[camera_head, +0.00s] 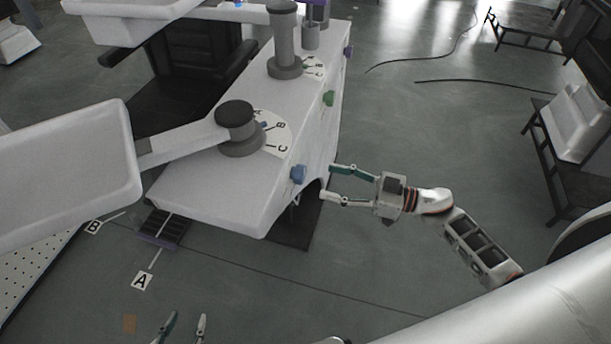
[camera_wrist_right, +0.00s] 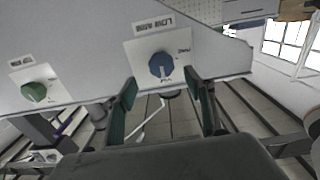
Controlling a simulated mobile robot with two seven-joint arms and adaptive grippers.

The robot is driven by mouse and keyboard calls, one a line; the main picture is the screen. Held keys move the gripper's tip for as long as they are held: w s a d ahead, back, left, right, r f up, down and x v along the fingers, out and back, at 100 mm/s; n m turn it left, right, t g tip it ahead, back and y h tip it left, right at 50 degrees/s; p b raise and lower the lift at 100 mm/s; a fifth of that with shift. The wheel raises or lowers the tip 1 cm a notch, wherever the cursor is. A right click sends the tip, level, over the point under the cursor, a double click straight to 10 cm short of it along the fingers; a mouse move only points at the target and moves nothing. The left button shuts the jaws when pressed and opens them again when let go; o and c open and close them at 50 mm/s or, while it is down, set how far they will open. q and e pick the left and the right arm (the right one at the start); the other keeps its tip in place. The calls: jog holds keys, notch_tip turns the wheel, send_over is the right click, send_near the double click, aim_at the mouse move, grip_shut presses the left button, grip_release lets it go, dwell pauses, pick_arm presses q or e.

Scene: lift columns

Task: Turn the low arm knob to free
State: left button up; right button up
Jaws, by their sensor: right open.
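The low arm knob is blue and sits on the side of the white column body in the head view (camera_head: 298,173). In the right wrist view the blue knob (camera_wrist_right: 161,66) is on a white plate under an upside-down label (camera_wrist_right: 153,23) that seems to read LOW ARM. Its small dial words are hard to read, and its exact setting is unclear. My right gripper (camera_head: 327,182) is open and faces the knob, with a gap. In the wrist view its fingers (camera_wrist_right: 162,90) stand either side of and below the knob, not touching it. My left gripper (camera_head: 185,328) is open and empty at the bottom edge.
A green knob (camera_head: 328,98) is farther along the same side, also seen in the wrist view (camera_wrist_right: 34,92). A grey round joint (camera_head: 236,128) with a lettered dial carries a white arm reaching left. Open floor lies right of the body; dark benches (camera_head: 545,150) stand farther right.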

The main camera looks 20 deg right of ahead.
aim_at(304, 175)
jog(key=shift+x, duration=3.85)
jog(key=shift+s, duration=0.15)
jog(key=c, duration=1.1)
